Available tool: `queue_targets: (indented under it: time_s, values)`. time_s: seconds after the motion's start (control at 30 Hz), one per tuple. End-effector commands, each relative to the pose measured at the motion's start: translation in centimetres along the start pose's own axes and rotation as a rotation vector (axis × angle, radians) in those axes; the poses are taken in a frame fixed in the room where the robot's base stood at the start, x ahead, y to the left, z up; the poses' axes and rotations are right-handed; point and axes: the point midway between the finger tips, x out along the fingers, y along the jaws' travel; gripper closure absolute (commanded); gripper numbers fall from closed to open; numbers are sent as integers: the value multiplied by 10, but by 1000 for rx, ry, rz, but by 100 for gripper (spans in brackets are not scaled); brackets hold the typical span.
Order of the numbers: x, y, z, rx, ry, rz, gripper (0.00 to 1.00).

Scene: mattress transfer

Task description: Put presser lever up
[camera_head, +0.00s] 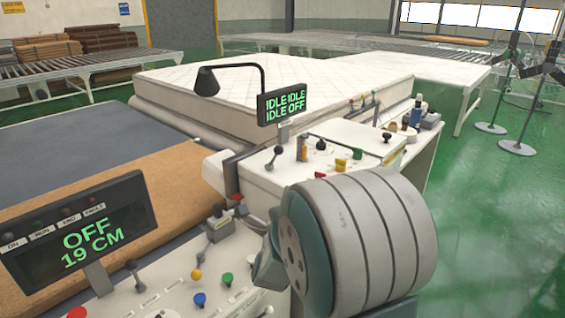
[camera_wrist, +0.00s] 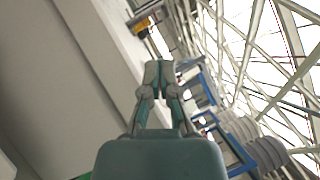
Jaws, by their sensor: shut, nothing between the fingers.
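I cannot tell for sure which one is the presser lever. My gripper (camera_wrist: 159,75) is shut and empty in the wrist view, with its fingertips together. In the head view, my arm's large round link covers the right part of the near panel, and my gripper is not seen there.
Blue (camera_head: 199,299), green (camera_head: 227,279) and yellow (camera_head: 196,275) knobs crowd the near panel. A white mattress (camera_head: 220,85) lies behind. Stands (camera_head: 517,147) are at right. Green floor there is open.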

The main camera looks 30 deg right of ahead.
Motion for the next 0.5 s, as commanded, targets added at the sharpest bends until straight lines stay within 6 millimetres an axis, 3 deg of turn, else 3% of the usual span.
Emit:
queue_targets:
  time_s: [0.37, 0.5]
  values:
    - [72, 0, -1, -1, 2, -1, 100]
    - [87, 0, 17, 1, -3, 1, 100]
